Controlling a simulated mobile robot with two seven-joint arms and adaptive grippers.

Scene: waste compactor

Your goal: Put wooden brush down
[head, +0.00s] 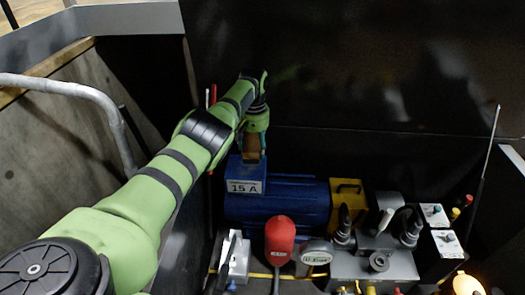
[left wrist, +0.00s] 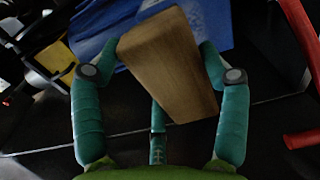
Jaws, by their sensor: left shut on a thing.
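My left gripper (head: 256,137) reaches in from the left and is shut on the wooden brush (head: 250,146). In the left wrist view the brush (left wrist: 168,65) is a brown wooden block, tilted, between the teal fingers of the left gripper (left wrist: 160,62). The brush's bristles are not visible. In the head view the brush is just above the blue box marked 15 A (head: 246,187) on the blue motor (head: 275,203). I cannot tell whether it touches the box. My right gripper is not in view.
A red-capped part (head: 279,236), a round gauge-like part (head: 316,252) and a metal valve block (head: 376,267) stand in front of the motor. A grey rail (head: 90,95) curves at the left. A dark wall (head: 370,80) rises behind. A red bar (left wrist: 302,139) shows in the wrist view.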

